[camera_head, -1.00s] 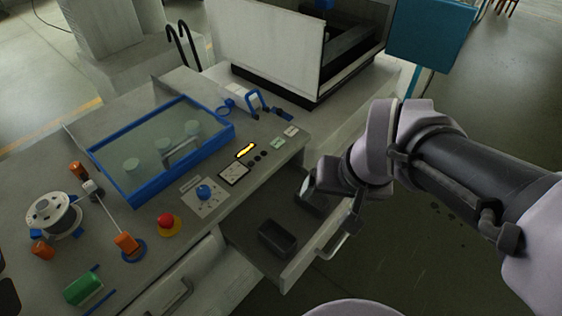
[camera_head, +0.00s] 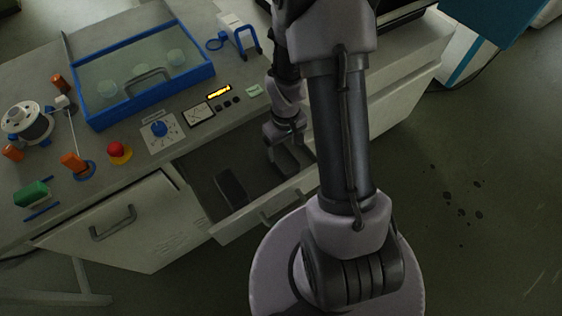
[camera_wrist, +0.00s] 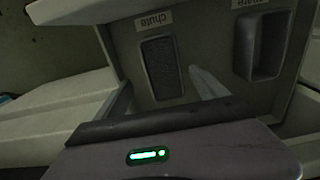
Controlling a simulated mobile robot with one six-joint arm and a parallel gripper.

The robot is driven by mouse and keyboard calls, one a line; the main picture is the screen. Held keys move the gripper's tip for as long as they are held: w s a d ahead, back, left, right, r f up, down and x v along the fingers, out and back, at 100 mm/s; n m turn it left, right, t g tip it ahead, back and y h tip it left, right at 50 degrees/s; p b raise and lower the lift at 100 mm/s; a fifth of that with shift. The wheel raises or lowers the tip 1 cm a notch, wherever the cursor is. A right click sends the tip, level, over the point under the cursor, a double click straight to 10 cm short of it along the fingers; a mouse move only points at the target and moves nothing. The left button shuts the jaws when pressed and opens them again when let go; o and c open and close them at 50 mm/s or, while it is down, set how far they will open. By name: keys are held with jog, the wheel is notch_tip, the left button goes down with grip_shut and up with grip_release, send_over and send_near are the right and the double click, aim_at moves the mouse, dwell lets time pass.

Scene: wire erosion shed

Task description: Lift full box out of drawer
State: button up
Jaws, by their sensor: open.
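The drawer (camera_head: 262,215) stands pulled out of the bench and holds two small dark boxes. In the wrist view, the full box (camera_wrist: 161,68) is filled to near its rim with dark grainy stuff, beside a label reading "chute". The other box (camera_wrist: 262,45) looks empty; it also shows in the head view (camera_head: 232,187), left of my gripper. My gripper (camera_head: 287,162) is open and points down into the right part of the drawer, close to the full box. In the head view the gripper hides most of that box. I cannot tell whether they touch.
The drawer front has a bar handle (camera_head: 282,207). A closed cabinet front (camera_head: 125,225) lies left of the drawer. On the bench top above are a blue-framed tank (camera_head: 145,72), a red button (camera_head: 116,149) and a wire spool (camera_head: 27,122). Open floor lies to the right.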

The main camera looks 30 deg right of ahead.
aim_at(282, 165)
jog(key=f+b, duration=0.1)
jog(key=f, duration=0.1)
jog(key=f+b, duration=0.1)
jog(key=f, duration=0.1)
jog(key=f+b, duration=0.1)
jog(key=f, duration=0.1)
jog(key=shift+a+f, duration=0.35)
jog(key=shift+f, duration=0.05)
jog(key=shift+r, duration=0.15)
jog(key=shift+c, duration=0.6)
grip_shut()
